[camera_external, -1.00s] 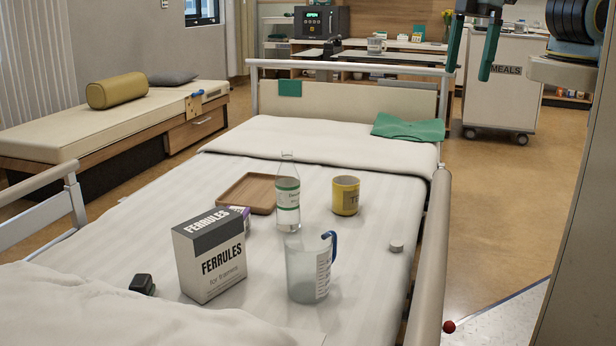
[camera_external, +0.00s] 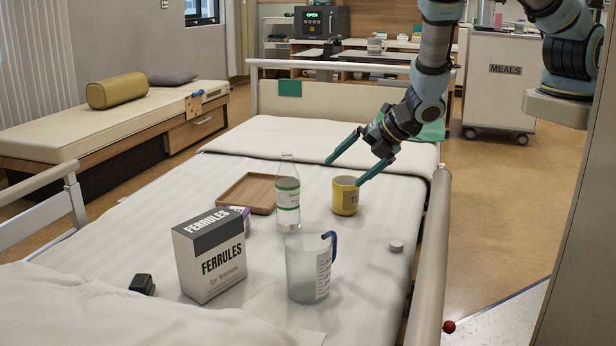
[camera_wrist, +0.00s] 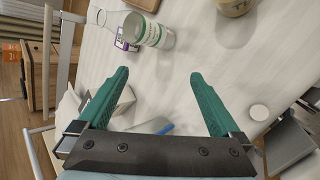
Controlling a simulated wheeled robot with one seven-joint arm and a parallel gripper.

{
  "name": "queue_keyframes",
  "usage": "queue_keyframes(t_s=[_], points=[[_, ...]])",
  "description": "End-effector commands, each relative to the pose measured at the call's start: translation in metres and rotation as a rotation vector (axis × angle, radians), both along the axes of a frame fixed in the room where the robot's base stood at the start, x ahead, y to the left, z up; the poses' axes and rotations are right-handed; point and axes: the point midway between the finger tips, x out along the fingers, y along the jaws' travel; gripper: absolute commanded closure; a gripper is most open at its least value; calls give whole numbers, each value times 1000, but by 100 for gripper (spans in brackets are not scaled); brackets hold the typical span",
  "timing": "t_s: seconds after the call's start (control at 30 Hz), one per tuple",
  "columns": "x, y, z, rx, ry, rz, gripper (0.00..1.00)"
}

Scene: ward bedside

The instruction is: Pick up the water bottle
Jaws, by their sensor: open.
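A wooden tray (camera_external: 236,193) lies left, behind the Ferrules box (camera_external: 213,262). A clear jug (camera_external: 305,272) with a blue handle stands in front. A small round lid (camera_external: 396,246) lies near the bed rail (camera_external: 430,265).

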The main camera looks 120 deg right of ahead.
Motion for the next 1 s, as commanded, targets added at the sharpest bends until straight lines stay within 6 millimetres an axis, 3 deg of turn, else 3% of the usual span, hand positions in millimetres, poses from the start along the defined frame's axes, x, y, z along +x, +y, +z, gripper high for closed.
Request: queue_keyframes(t_s=[0.03, 0.2, 0.33, 0.5, 0.67, 1.0], points=[[-2, -15, -19, -97, 39, 84, 0], [3, -53, -41, -444, 158, 403, 0], [9, -68, -49, -685, 247, 632, 0], [17, -71, -52, -894, 319, 831, 0], [24, -74, -54, -960, 339, 894, 0], [59, -98, -71, -959, 338, 893, 0]])
